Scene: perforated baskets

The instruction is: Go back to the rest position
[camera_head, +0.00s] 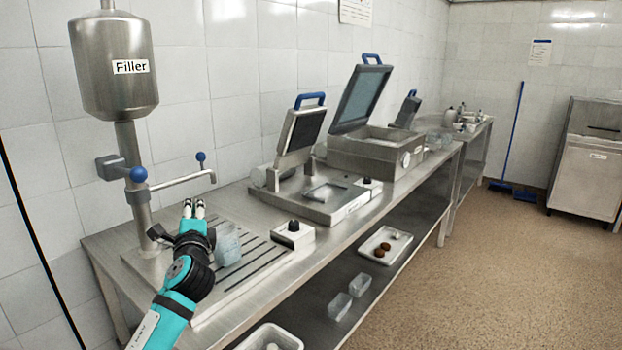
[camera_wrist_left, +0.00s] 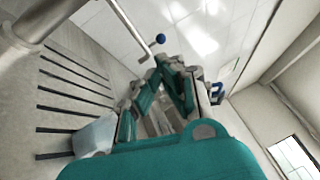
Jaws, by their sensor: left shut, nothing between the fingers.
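My left gripper (camera_head: 194,209) is over the slotted drip plate of the filler, its arm coming in from the lower left. Its fingers point away from me and are shut with nothing between them. In the left wrist view the teal fingers of the gripper (camera_wrist_left: 160,68) come together at their far ends. A translucent bluish container (camera_head: 229,246) stands on the slotted plate just to the right of the gripper. It also shows at the lower left of the left wrist view (camera_wrist_left: 93,137). My right gripper is in neither view.
The filler (camera_head: 115,70) has a spout and blue-knobbed levers near my gripper. A control box (camera_head: 293,235), an open press (camera_head: 315,195) and a larger open machine (camera_head: 375,150) stand along the steel table. The lower shelf holds trays (camera_head: 385,246).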

